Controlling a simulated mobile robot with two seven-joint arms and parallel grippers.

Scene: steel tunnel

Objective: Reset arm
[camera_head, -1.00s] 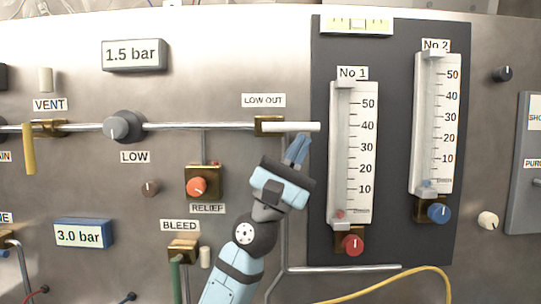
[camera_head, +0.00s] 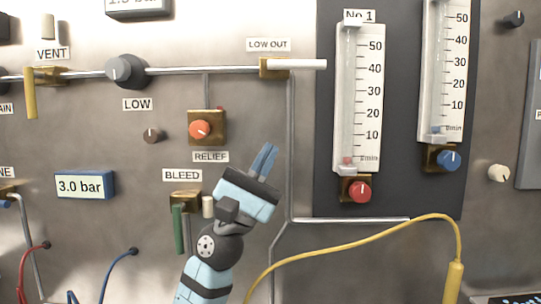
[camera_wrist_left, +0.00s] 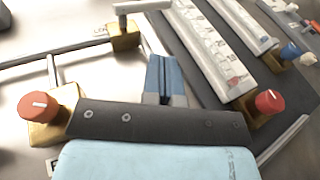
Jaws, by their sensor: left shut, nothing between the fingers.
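My left gripper (camera_head: 264,160) is light blue and black with blue fingers. It is shut and empty, in front of the panel, below and right of the RELIEF knob in the head view. In the left wrist view its shut fingers (camera_wrist_left: 165,80) point up the picture toward the panel. The white LOW OUT handle (camera_head: 297,64) lies level, above the gripper and apart from it. The orange RELIEF knob (camera_head: 199,129) is up and left of the fingers. The BLEED valve (camera_head: 186,202), with a green handle, is left of the gripper. My right gripper is not in view.
Flowmeter No 1 (camera_head: 358,100) has a red knob (camera_head: 359,191). The second flowmeter (camera_head: 443,75) has a blue knob (camera_head: 448,160). A yellow cable (camera_head: 350,243) loops at the lower right.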

